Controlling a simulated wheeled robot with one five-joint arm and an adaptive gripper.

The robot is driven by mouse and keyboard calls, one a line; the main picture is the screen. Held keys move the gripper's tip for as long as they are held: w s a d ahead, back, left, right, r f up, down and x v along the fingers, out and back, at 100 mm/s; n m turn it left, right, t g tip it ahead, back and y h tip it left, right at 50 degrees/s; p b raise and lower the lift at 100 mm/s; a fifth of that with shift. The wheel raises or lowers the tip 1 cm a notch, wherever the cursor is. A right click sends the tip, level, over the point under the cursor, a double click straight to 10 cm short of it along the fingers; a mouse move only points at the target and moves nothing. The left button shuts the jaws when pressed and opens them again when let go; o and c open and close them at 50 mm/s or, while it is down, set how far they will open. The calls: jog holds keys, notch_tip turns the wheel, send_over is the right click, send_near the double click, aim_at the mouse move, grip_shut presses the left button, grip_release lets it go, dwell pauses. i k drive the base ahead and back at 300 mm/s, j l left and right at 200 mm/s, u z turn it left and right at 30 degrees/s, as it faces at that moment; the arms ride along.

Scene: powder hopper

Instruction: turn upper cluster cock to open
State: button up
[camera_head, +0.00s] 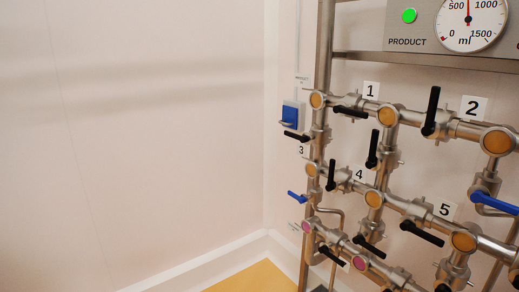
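A cluster of steel pipes and cocks fills the right side. In its upper row, a cock with a black handle (350,112) lies nearly along the pipe below label 1. Another cock's black handle (431,110) stands upright, across the pipe, left of label 2. Between them a black handle (372,148) stands nearly upright on a downward branch. A black handle (296,136) points sideways above label 3. Which one is the upper cluster cock I cannot tell. My gripper is not in view.
Lower rows carry an upright black handle (331,174), a sloping black handle (421,233) and a blue handle (495,203). A gauge (470,22) and a lit green lamp (409,15) sit on the panel above. A steel post (323,50) stands at the cluster's left. The left side is bare wall.

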aim_at(477, 196)
jog(key=z, duration=1.35)
